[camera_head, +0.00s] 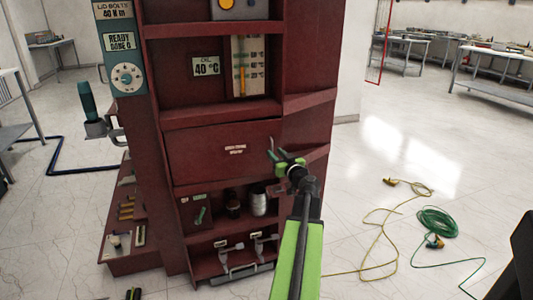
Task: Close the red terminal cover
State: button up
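The red terminal cover appears to be the wide dark red panel (208,158) in the middle of the red cabinet. It bears a small pale label (235,149), too small to read. The panel spans the bay between the oil gauge shelf and the lower shelf; I cannot tell whether it is fully seated. My gripper (272,149), green and dark, is at the panel's right edge in the picture. Its fingers look apart with nothing between them. I cannot tell whether it touches the panel. My green arm reaches up from the bottom.
The red cabinet has an oil gauge (246,66) above and a shelf with a silver cylinder (258,201) below. A teal dial panel (123,70) is on its left. A green coiled cable (437,221) and a yellow cable (376,238) lie on the floor at right.

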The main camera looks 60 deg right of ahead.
jog(key=shift+w, duration=0.1)
jog(key=shift+c, duration=0.4)
jog(key=shift+w+a, duration=0.1)
jog(key=shift+w, duration=0.05)
grip_shut()
dwell(0.8)
